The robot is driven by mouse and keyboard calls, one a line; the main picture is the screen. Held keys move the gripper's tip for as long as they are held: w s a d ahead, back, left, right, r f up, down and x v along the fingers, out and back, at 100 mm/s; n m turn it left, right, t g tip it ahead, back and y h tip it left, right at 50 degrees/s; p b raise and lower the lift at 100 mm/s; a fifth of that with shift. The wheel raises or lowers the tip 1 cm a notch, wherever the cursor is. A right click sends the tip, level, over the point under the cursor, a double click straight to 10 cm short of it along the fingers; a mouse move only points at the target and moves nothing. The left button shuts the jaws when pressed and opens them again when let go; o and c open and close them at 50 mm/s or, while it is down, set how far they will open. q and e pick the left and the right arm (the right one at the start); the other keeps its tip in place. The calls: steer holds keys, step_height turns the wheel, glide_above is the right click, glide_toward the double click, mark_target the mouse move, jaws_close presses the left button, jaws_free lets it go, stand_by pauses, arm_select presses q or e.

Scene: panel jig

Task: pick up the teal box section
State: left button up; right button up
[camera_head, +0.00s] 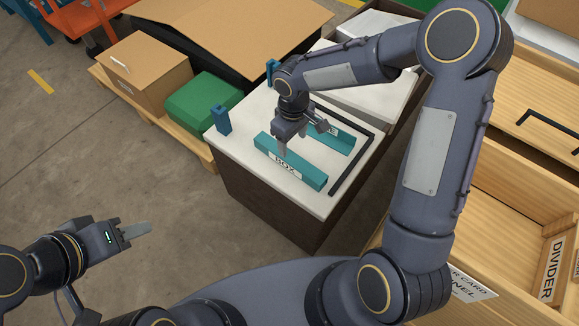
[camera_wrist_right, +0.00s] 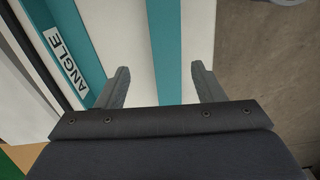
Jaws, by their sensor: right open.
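The teal box section (camera_head: 315,179) lies on the white-topped stand, its "BOX" label facing the front. My right gripper (camera_head: 302,150) is above it, pointing down. In the right wrist view the teal box section (camera_wrist_right: 165,45) runs between the two spread fingers of my right gripper (camera_wrist_right: 160,72), with a gap on each side. The fingers are open and empty; their height over the bar is hard to judge. A teal angle piece (camera_wrist_right: 65,25) labelled "ANGLE" lies to the left there. My left gripper (camera_head: 135,229) is over the floor at lower left, its fingers seen edge-on.
The stand (camera_head: 240,152) also carries blue upright blocks (camera_head: 222,121) and a black angled bar (camera_head: 355,165). A green case (camera_head: 200,100) and cardboard box (camera_head: 145,68) sit on a pallet behind left. A wooden bin with a divider (camera_head: 553,262) is at right.

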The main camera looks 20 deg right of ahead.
mark_target(289, 156)
step_height(289, 156, down, 3)
steer(key=shift+a+r+b, duration=0.1)
steer(key=shift+a+b, duration=0.05)
steer(key=shift+b, duration=0.2)
steer(key=f, duration=0.1)
steer(key=f+b, duration=0.1)
steer(key=f, duration=0.2)
steer(key=shift+s+a+f+b, duration=0.15)
steer(key=shift+s+a+b, duration=0.05)
steer(key=shift+a+b, duration=0.15)
steer(key=shift+f, duration=0.4)
steer(key=shift+c, duration=0.3)
steer(key=c, duration=1.2)
